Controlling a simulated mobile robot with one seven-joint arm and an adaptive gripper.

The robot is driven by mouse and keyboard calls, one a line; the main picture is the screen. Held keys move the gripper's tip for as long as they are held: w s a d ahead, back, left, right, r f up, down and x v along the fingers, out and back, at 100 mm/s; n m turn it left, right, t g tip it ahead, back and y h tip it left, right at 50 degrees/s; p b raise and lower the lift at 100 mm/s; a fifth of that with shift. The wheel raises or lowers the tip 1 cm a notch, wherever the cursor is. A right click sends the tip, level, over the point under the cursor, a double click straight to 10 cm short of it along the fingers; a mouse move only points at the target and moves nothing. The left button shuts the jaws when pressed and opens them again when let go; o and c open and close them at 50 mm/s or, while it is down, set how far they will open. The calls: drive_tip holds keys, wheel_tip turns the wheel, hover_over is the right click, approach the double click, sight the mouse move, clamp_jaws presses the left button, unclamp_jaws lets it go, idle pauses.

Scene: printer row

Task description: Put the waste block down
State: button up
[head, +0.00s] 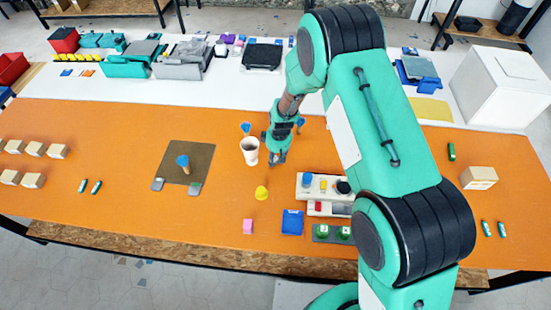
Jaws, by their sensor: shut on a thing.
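My gripper (277,156) hangs fingers-down over the orange table, just right of a white cup (250,153). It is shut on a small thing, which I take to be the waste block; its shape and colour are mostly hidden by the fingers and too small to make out. I cannot tell whether it touches the table. The cup stands upright and open at the top, with a blue cone-shaped piece (246,128) just behind its rim.
A brown plate (206,150) with a blue piece (183,163) lies left. A yellow piece (261,193), a pink cube (248,226) and a blue tray (292,223) are in front. A white unit (312,190) stands front right. Bare table lies between plate and cup.

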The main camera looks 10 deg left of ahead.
drive_tip(key=shift+f, duration=0.2)
drive_tip(key=o, duration=0.9)
drive_tip(key=shift+c, duration=0.2)
drive_tip(key=shift+r, duration=0.1)
wheel_tip(320, 180, up, 12)
drive_tip(key=d, duration=0.1)
drive_tip(key=shift+s, duration=0.4)
